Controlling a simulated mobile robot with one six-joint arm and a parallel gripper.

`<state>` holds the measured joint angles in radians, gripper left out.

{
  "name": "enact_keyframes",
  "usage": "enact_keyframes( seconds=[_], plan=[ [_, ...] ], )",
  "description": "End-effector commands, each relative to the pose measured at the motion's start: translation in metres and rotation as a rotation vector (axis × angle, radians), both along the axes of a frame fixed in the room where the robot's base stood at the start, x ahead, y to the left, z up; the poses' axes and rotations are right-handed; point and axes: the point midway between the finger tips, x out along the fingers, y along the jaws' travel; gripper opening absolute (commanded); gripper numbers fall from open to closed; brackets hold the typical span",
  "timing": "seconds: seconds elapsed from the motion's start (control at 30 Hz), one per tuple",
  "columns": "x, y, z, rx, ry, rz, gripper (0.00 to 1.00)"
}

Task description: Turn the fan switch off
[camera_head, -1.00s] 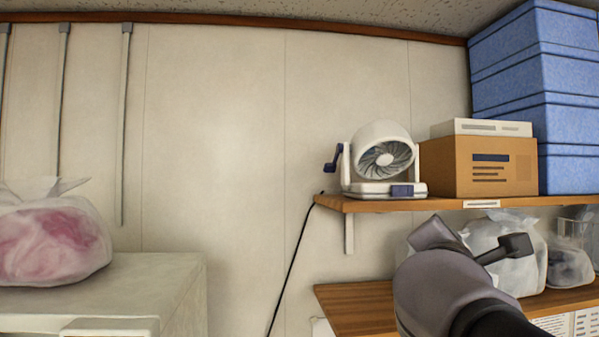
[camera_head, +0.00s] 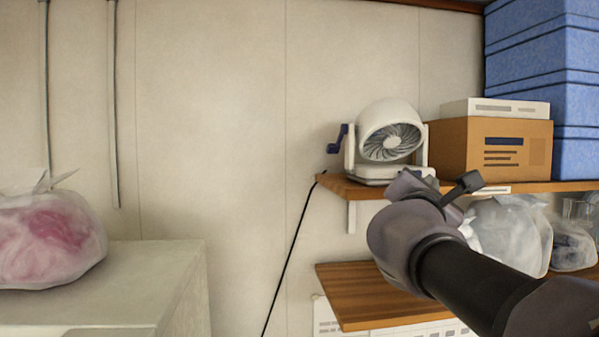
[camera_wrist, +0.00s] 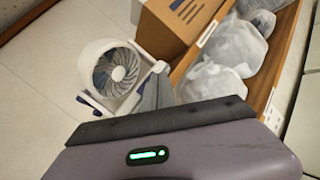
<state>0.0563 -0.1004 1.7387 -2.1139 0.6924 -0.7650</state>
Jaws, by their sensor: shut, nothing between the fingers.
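The white fan (camera_head: 387,117) stands on the upper wooden shelf, with a dark blue crank-like knob (camera_head: 340,137) on its left side. It also shows in the wrist view (camera_wrist: 103,50), tilted in that picture, beyond my gripper. My gripper (camera_head: 410,184) is just in front of the fan's base, at about shelf height. It is shut and holds nothing. It covers the right front of the base, so the fan's blue switch is hidden in the head view. In the wrist view a grey fingertip part (camera_wrist: 153,94) overlaps the fan base; contact cannot be told.
A cardboard box (camera_head: 480,150) with a white box (camera_head: 497,107) on it stands right of the fan. Blue crates (camera_head: 560,80) are stacked farther right. Plastic bags (camera_head: 510,235) sit on the lower shelf (camera_head: 350,285). A black cord (camera_head: 290,255) hangs left of the shelf.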

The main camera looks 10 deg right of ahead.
Motion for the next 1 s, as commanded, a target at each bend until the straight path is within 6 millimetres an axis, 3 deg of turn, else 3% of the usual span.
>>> enact_keyframes(
  seconds=[0.2, 0.4, 1.0],
  plan=[
    [0.03, 0.005, 0.001, 0.001, 0.0, -0.001, 0.0],
    [0.046, 0.008, 0.0, 0.002, -0.001, 0.0, 0.0],
    [0.048, 0.008, 0.0, 0.002, -0.001, 0.0, 0.0]
  ],
)
